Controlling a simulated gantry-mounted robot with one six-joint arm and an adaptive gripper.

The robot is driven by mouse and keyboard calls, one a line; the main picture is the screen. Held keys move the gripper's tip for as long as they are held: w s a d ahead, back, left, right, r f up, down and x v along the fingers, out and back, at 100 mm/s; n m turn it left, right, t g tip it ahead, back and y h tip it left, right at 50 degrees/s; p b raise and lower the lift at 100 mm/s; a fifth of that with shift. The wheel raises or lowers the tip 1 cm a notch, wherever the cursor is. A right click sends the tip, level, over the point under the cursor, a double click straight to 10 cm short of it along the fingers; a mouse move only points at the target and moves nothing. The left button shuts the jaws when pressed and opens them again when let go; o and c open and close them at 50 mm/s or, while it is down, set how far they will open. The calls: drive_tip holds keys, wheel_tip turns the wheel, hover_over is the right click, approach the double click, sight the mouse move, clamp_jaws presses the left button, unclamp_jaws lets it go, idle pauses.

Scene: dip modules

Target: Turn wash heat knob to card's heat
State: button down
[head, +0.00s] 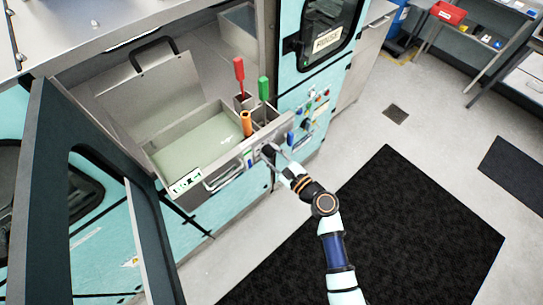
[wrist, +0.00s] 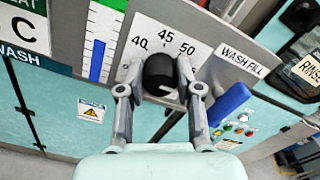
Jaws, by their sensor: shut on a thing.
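The black round wash heat knob (wrist: 159,70) sits on a white dial plate (wrist: 150,38) marked 40, 45 and 50 in the wrist view. My gripper (wrist: 160,78) is shut on the knob, one finger on each side. A pale mark shows low on the knob's face; I cannot tell its setting. The heat card (wrist: 22,28) at the upper left is cut off, showing a green strip and "C"; its number is out of view. In the head view, my gripper (head: 272,156) is at the front panel of the wash tank, mostly covering the knob.
A blue lever (wrist: 229,103) stands right of the knob under a "WASH FILL" label (wrist: 247,60). A blue-barred gauge (wrist: 98,55) is left of it. Red, green and orange handles (head: 246,122) stand in the tank's holders. A black mat (head: 390,225) covers open floor.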

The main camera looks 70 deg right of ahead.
drive_tip(key=n+b, duration=0.2)
drive_tip(key=n, duration=0.1)
drive_tip(key=n+b, duration=0.1)
drive_tip(key=shift+f+n, duration=0.25)
drive_tip(key=shift+n, duration=0.05)
drive_tip(key=n+b, duration=0.4)
drive_tip(key=n, duration=0.1)
drive_tip(key=n+b, duration=0.5)
drive_tip(key=n, duration=0.1)
drive_tip(key=shift+f+n, duration=0.1)
drive_tip(key=shift+n, duration=0.3)
drive_tip(key=shift+n+b, duration=1.7)
drive_tip(key=shift+n, duration=0.3)
drive_tip(key=c, duration=0.8)
unclamp_jaws()
drive_tip(key=shift+r, duration=0.2)
drive_tip(key=shift+o, duration=0.2)
drive_tip(key=shift+s, duration=0.1)
